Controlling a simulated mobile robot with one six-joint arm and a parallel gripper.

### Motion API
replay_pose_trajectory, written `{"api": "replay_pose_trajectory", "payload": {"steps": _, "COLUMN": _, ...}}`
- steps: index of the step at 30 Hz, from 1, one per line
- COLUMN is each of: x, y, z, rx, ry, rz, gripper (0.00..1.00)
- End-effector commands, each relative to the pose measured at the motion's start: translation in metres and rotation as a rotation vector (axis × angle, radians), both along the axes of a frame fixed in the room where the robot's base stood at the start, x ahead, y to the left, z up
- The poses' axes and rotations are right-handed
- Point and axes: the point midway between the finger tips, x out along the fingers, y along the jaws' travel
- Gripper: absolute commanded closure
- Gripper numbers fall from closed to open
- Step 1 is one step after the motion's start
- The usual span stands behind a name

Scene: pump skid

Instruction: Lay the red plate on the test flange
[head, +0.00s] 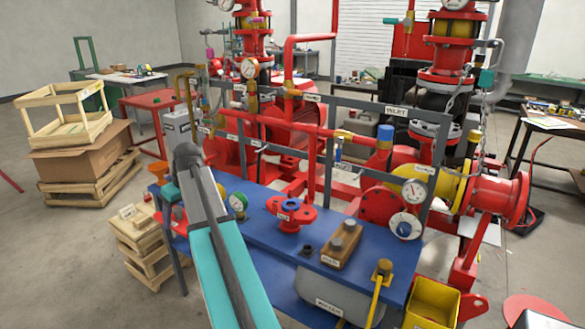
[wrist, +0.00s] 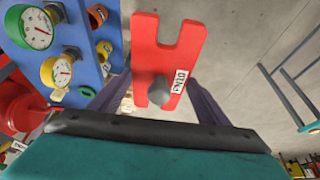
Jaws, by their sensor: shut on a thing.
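The red plate (wrist: 163,45) shows in the wrist view as a flat piece with an open slot at its far end, a grey knob and a white label. My gripper (wrist: 158,90) is shut on the plate at its knob, and the plate hangs in front of the wrist with floor behind it. The test flange (head: 289,213) is a red flange with a small label, standing on the blue bench in the head view. My arm covers most of the gripper in the head view, and I cannot clearly make out the plate there.
The blue bench (head: 270,250) also carries a green-rimmed gauge (head: 238,203) and a wooden block with grey knobs (head: 341,245) right of the flange. Red pipework and a grey frame rise behind it. Wooden crates (head: 140,240) stand on the floor at left. A yellow bin (head: 430,303) is at lower right.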

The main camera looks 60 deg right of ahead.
Motion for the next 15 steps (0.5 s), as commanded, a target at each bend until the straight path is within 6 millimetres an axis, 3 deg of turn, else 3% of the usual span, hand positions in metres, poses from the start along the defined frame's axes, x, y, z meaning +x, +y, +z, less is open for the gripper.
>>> {"api": "replay_pose_trajectory", "payload": {"steps": 1, "x": -0.004, "y": -0.02, "z": 0.007, "rx": 0.0, "ry": -0.001, "rz": -0.006, "gripper": 0.7}}
{"api": "replay_pose_trajectory", "payload": {"steps": 15, "x": -0.065, "y": -0.162, "z": 0.028, "rx": 0.0, "ry": -0.001, "rz": -0.007, "gripper": 0.7}}
